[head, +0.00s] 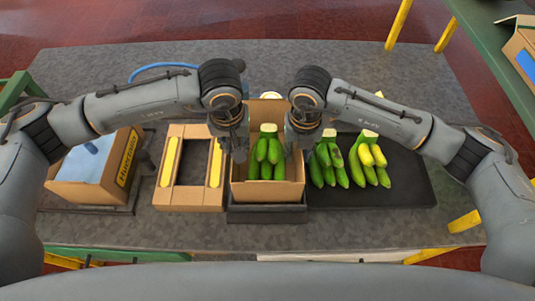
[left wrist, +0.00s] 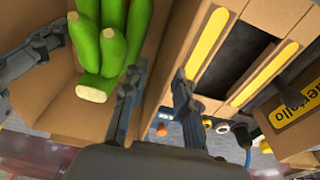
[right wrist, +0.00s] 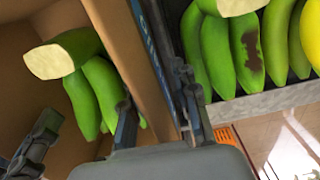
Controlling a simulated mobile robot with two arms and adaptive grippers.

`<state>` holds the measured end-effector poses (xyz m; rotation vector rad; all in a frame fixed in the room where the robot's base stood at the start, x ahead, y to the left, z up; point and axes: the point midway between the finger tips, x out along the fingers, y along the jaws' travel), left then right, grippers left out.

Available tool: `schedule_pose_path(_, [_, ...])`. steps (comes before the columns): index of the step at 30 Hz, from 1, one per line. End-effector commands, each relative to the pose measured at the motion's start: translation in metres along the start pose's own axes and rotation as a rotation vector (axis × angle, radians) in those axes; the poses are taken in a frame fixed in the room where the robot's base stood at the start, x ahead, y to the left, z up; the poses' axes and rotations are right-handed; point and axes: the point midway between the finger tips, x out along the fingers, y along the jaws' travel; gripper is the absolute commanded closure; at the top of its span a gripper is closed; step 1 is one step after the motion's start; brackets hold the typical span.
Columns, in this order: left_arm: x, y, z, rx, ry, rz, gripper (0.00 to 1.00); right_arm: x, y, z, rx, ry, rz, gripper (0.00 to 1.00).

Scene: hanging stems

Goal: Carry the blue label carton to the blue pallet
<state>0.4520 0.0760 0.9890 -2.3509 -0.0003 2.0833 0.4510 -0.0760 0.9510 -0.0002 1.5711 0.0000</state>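An open cardboard carton (head: 268,193) holding green bananas (head: 266,157) stands in the middle of the bench on a dark base (head: 267,214). Blue marking shows on its outer side in the right wrist view (right wrist: 143,25). My left gripper (head: 236,147) is at its left wall, with one finger inside and one outside; these fingers show apart in the left wrist view (left wrist: 154,85). My right gripper (head: 302,140) straddles the right wall likewise, its fingers apart in the right wrist view (right wrist: 155,90). Firm contact with the walls cannot be made out. No blue pallet is in view.
A carton with a yellow label (head: 127,163) stands at left, beside a cardboard frame with yellow strips (head: 172,162). More bananas (head: 369,160) lie on a black mat (head: 410,190) at right. Another blue-labelled carton (head: 525,58) sits on a green-edged table at upper right.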

Motion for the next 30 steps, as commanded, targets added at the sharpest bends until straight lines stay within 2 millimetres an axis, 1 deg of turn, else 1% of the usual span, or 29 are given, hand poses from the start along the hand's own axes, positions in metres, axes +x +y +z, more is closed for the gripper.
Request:
schedule_pose_path(1, [0.0,0.0,0.0,0.0,0.0,0.0,0.84,0.0,0.0,0.0,0.0,0.0,0.0,0.84])
schedule_pose_path(2, [0.0,0.0,0.0,0.0,0.0,0.0,0.9,0.0,0.0,0.0,0.0,0.0,0.0,0.9])
schedule_pose_path(3, [0.0,0.0,0.0,0.0,0.0,0.0,0.98,0.0,0.0,0.0,0.0,0.0,0.0,0.98])
schedule_pose_path(4, [0.0,0.0,0.0,0.0,0.0,0.0,1.0,0.0,0.0,0.0,0.0,0.0,0.0,1.0])
schedule_pose_path(13, [-0.001,0.0,0.0,0.0,0.0,0.0,1.0,-0.001,0.0,0.0,0.0,0.0,0.0,1.0])
schedule_pose_path(20, [-0.006,0.0,-0.001,0.0,0.002,0.001,1.0,-0.006,0.0,0.001,0.0,-0.002,0.001,1.0])
schedule_pose_path(26, [-0.019,0.0,-0.003,0.0,0.002,0.001,1.0,-0.02,0.0,0.001,0.0,-0.002,0.001,1.0])
schedule_pose_path(30, [-0.033,0.0,-0.004,0.0,0.002,0.001,1.0,-0.033,0.0,0.001,0.0,-0.002,0.001,1.0])
